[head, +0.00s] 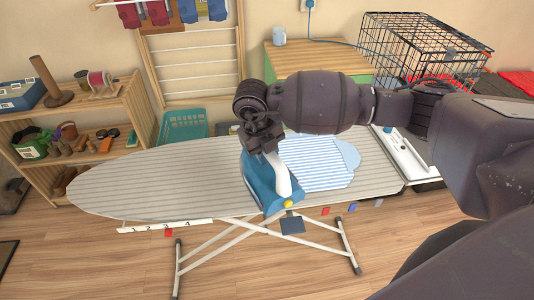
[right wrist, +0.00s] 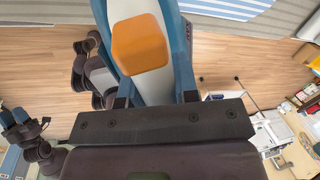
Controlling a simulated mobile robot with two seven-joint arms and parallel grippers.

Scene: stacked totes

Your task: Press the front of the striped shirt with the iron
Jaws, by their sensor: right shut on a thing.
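The blue iron (head: 258,180) with a white handle is at the middle of the ironing board. My right gripper (head: 263,140) is shut on it from above. In the right wrist view the iron (right wrist: 180,60) fills the space beyond the gripper (right wrist: 150,105), with an orange part on top. The blue-and-white striped shirt (head: 322,165) lies flat on the board, right of the iron. The iron hides its left part; I cannot tell whether the iron touches the cloth. The shirt's stripes also show in the right wrist view (right wrist: 222,8).
The grey-striped ironing board (head: 150,180) is bare on its left half. A white rest (head: 405,155) is at its right end. A shelf (head: 125,100) stands at left, a teal basket (head: 183,127) behind, and a wire cage (head: 420,45) on the back-right cabinet.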

